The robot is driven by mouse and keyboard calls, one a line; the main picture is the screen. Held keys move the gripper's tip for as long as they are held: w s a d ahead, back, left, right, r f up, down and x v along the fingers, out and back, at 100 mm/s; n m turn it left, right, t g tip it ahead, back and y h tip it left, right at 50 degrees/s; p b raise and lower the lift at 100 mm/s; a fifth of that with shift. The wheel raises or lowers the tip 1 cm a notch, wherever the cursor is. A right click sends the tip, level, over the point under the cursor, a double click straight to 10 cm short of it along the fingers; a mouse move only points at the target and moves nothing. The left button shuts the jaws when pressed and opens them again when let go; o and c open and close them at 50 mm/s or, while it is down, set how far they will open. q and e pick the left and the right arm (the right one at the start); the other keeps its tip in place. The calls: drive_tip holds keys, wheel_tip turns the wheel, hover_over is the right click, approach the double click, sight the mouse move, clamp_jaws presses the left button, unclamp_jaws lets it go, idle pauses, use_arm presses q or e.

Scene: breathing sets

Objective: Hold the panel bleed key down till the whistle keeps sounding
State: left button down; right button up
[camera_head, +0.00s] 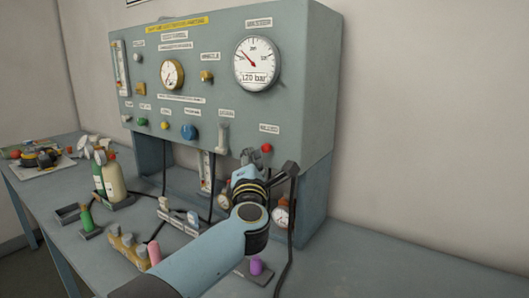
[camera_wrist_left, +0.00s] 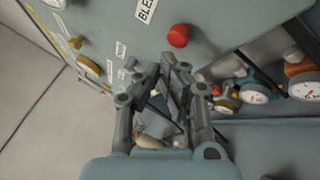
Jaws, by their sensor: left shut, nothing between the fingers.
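The bleed key is a red round button (camera_head: 267,148) low on the right of the blue-grey panel (camera_head: 310,100), under a small white label. It also shows in the left wrist view (camera_wrist_left: 178,36) beside the label "BLE…", partly cut off. My left gripper (camera_head: 249,158) is just below and left of the key in the head view. In the left wrist view its fingertips (camera_wrist_left: 176,62) are together, empty, and appear just short of the key. I cannot tell the exact gap. A pale upright fitting (camera_head: 222,137) is on the panel; I cannot tell if it is the whistle.
The large gauge (camera_head: 256,62) reads 120 bar. Small gauges (camera_head: 281,216) and dark hoses hang below the panel. Bottles (camera_head: 113,182), a green-topped item (camera_head: 87,222) and a purple item (camera_head: 256,265) stand on the bench. The bench at right is clear.

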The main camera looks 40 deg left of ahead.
sight(266, 148)
use_arm(q)
drive_tip(key=shift+w, duration=0.2)
idle(1.3)
drive_tip(key=shift+w, duration=0.35)
drive_tip(key=shift+w+a+r, duration=0.1)
drive_tip(key=shift+w+a, duration=0.05)
drive_tip(key=shift+w, duration=0.45)
idle(5.5)
